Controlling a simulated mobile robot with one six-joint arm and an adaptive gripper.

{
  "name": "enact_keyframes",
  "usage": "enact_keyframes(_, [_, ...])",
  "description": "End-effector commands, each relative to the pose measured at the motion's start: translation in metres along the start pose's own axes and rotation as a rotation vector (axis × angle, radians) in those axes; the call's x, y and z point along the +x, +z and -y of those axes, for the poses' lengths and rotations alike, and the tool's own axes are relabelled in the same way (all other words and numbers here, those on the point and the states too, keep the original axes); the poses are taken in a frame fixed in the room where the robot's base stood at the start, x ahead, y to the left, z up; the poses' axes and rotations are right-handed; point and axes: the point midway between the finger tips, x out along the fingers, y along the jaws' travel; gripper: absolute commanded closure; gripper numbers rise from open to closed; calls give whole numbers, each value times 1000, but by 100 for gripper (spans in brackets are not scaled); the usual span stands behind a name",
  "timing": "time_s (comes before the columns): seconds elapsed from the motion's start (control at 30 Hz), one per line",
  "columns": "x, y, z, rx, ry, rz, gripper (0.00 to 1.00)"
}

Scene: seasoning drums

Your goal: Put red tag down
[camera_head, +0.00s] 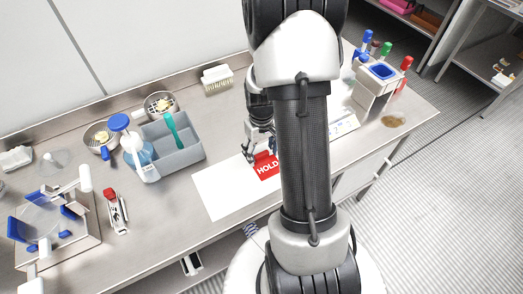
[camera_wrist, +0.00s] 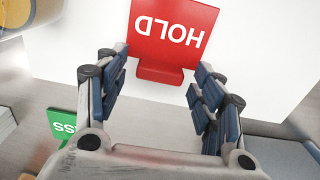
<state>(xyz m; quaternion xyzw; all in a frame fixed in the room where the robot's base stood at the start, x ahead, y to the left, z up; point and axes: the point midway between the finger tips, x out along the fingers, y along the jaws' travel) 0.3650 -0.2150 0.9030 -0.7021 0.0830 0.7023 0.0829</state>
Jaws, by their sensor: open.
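The red tag (camera_head: 267,168), marked HOLD, rests on a white sheet (camera_head: 222,194) on the steel bench. It also shows in the wrist view (camera_wrist: 170,32), its lettering upside down and a folded red lip at its near edge. My gripper (camera_head: 259,150) is open at the tag. In the wrist view its two fingertips (camera_wrist: 162,62) stand on either side of the lip, with gaps visible. My arm hides part of the sheet and bench in the head view.
A grey caddy (camera_head: 181,153) with a blue-capped bottle stands left of the sheet. A green tag (camera_wrist: 62,126) shows at left in the wrist view. A scrub brush (camera_head: 217,78) lies behind.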

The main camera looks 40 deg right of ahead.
Motion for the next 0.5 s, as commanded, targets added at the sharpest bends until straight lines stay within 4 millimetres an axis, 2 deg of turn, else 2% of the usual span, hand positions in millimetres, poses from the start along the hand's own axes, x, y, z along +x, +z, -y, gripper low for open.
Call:
enact_keyframes(0.17, [-21,-1,0,0,1,-4,38])
enact_keyframes(0.5, [-94,-1,0,0,1,-4,38])
